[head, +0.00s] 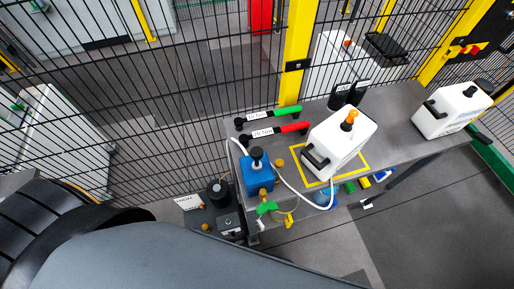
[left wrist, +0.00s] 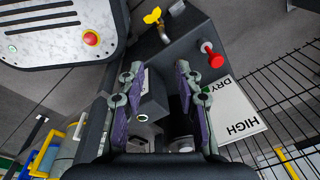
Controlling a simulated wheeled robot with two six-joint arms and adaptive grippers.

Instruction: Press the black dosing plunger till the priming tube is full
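A blue dosing unit (head: 257,178) sits at the left end of the grey table in the head view. A black plunger (head: 257,154) with a round cap stands on its top. A thin white tube (head: 309,201) loops along the table's front edge towards the white canister; its fill level is too small to tell. In the left wrist view my left gripper (left wrist: 157,80) has its two purple-padded fingers spread apart, with a dark block visible between and beyond them. No plunger shows there. The left gripper's fingers are not visible in the head view. My right gripper is not in view.
A white canister (head: 341,138) stands in a yellow square, with another (head: 451,108) at right. Green (head: 287,111) and red (head: 294,128) handled tools lie behind. The wrist view shows a red knob (left wrist: 213,56), yellow valve (left wrist: 152,16) and DRY/HIGH sign (left wrist: 238,117). Mesh fencing (head: 120,110) stands behind.

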